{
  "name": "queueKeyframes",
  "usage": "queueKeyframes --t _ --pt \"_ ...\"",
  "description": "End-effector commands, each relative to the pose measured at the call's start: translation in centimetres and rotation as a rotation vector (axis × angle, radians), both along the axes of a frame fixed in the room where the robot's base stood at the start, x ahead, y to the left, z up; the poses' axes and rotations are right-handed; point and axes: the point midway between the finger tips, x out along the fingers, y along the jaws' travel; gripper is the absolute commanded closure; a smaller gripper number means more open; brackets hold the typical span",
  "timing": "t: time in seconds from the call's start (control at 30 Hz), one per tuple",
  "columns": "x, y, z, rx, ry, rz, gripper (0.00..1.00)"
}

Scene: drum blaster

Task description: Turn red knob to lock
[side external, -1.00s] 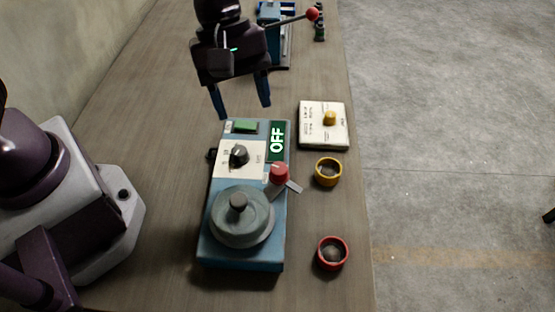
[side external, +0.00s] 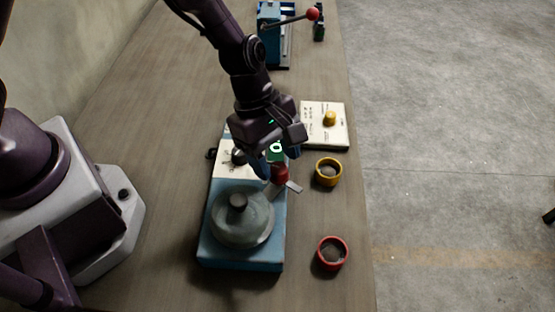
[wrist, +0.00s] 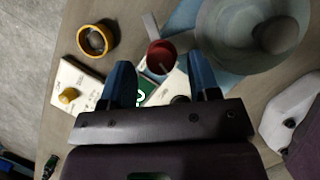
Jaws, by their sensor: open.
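The red knob (side external: 281,174) sits on the right edge of the blue machine (side external: 245,262), with a grey metal tab (side external: 294,187) sticking out beside it. My gripper (side external: 280,165) is low over the machine, its blue fingers close to the knob. In the wrist view the fingers (wrist: 162,75) are apart, and the red knob (wrist: 161,53) shows between them, a little beyond the tips. The green display (side external: 276,150) is mostly hidden by my gripper. The black dial (side external: 239,156) is partly covered.
A grey domed lid (side external: 243,220) with a knob is on the machine's near end. A yellow ring (side external: 328,172), a red ring (side external: 332,253) and a white box with a yellow knob (side external: 337,135) stand to the right. A blue press (side external: 269,35) is at the back.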

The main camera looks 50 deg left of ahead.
Motion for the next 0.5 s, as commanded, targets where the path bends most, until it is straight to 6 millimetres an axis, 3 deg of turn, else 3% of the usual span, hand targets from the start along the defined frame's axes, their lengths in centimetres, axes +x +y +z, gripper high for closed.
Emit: queueKeyframes --t 0.13,0.47,0.5 --pt "-0.02 -0.45 -1.14 0.000 0.001 0.000 0.44" --pt "0.00 -0.59 -1.39 0.000 0.000 -0.001 0.44" --pt "-0.01 -0.58 -1.38 0.000 0.000 -0.001 0.53"
